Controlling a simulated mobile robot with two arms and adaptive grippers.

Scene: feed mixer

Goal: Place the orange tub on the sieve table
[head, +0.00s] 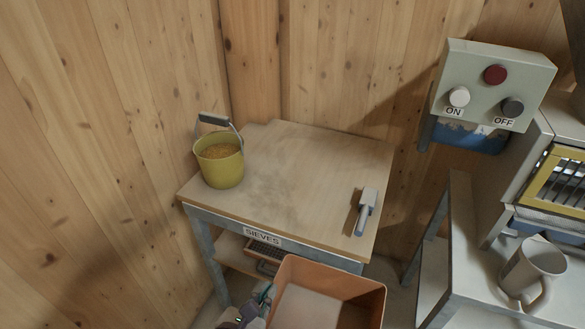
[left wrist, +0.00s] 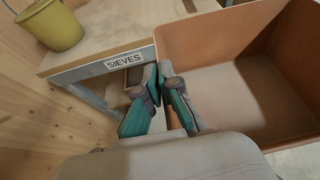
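The orange tub (head: 357,287) is at the bottom of the head view, in front of the sieve table (head: 290,155) and overlapping its front edge in the picture. The tub is open at the top, and its pale floor shows. It fills the right of the left wrist view (left wrist: 240,32). My left gripper (head: 264,294) is at the tub's left side. In the left wrist view its fingers (left wrist: 162,88) are close together on the tub's left wall, one on either side. The tub's underside is hidden. My right gripper is not in view.
A yellow-green bucket (head: 222,172) of grain stands at the table's left, and a scoop (head: 366,211) lies at its right. The tabletop between them is clear. A metal bench with a jug (head: 530,270) stands right, below an ON/OFF box (head: 492,85). Wooden walls stand behind and left.

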